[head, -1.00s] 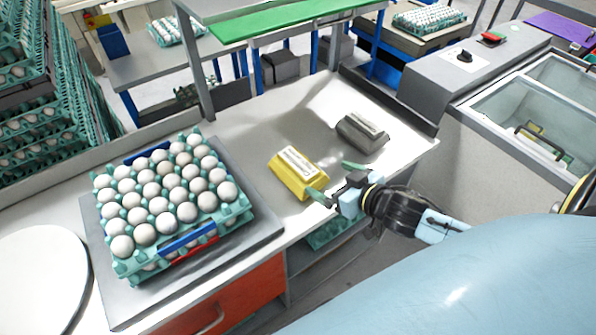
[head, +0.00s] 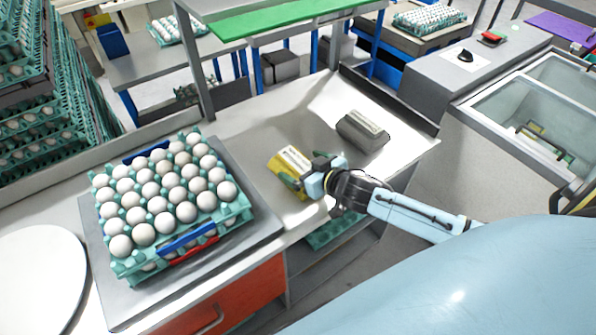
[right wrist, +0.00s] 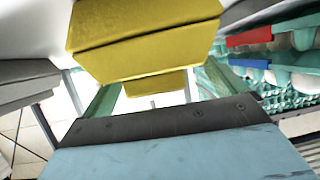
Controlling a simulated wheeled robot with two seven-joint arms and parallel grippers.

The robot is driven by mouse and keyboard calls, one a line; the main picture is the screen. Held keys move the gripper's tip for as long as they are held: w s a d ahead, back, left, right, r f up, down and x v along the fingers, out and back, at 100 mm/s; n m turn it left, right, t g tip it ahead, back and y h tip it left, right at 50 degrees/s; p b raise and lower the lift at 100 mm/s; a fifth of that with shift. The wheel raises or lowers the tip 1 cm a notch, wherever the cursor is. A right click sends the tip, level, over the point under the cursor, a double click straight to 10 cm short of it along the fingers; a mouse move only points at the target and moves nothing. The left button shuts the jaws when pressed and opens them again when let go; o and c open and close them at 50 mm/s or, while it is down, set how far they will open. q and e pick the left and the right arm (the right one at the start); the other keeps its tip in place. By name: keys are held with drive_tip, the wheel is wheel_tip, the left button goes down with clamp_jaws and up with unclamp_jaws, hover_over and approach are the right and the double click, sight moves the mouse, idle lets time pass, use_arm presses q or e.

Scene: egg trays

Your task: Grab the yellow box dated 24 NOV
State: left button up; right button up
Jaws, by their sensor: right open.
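The yellow box (head: 280,164) with a white label on top lies on the grey-white worktop, right of the egg tray. The label's print is too small to read. My right gripper (head: 305,172) is open at the box's near right end and hides part of it. In the right wrist view the yellow box (right wrist: 140,42) fills the top middle, just beyond the two green fingers, which stand apart on either side of its lower part. I cannot tell whether they touch it. My left gripper is not in view.
A grey box (head: 360,136) with a white label lies to the right of the yellow one. A teal tray of white eggs (head: 237,211) stands on a grey plate to the left. A raised dark edge (head: 385,98) bounds the worktop at the right.

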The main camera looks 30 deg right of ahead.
drive_tip(key=shift+w, duration=0.1)
drive_tip(key=c, duration=1.4)
